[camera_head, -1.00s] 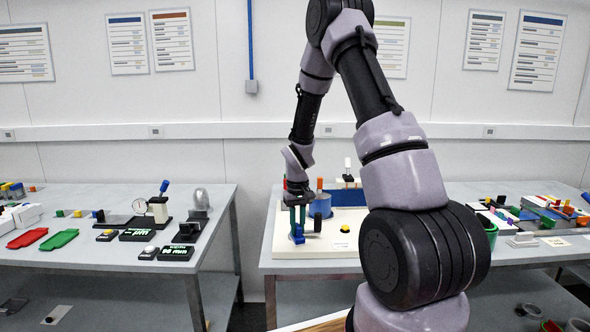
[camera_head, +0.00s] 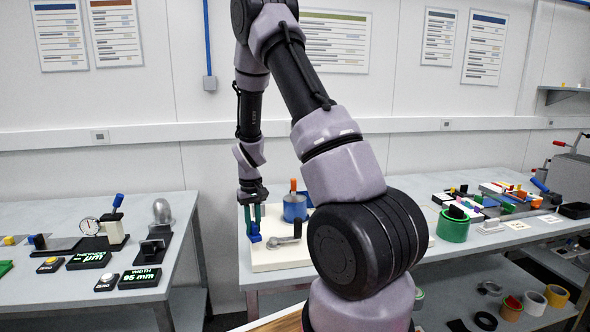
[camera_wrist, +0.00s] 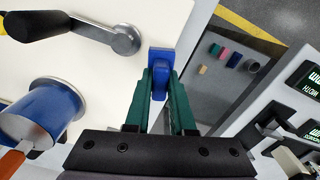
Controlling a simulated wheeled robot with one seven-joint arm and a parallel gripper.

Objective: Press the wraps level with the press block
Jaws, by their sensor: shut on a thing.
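My gripper (camera_wrist: 160,82) has green fingers shut on a blue block (camera_wrist: 159,63), which also shows low between the fingers in the head view (camera_head: 254,232). I cannot tell for certain that this is the press block. The block is by the edge of the white board (camera_wrist: 108,75); whether it touches the board is unclear. A blue-sided spool (camera_head: 295,207) with a pale flange stands on the board, right of my gripper in the head view and lower left in the wrist view (camera_wrist: 42,110). Individual wraps are too small to make out.
A grey crank (camera_head: 280,241) with a black knob lies on the board near the fingers. A green ring (camera_head: 453,226) and small parts lie right of my arm. A gap separates the tables.

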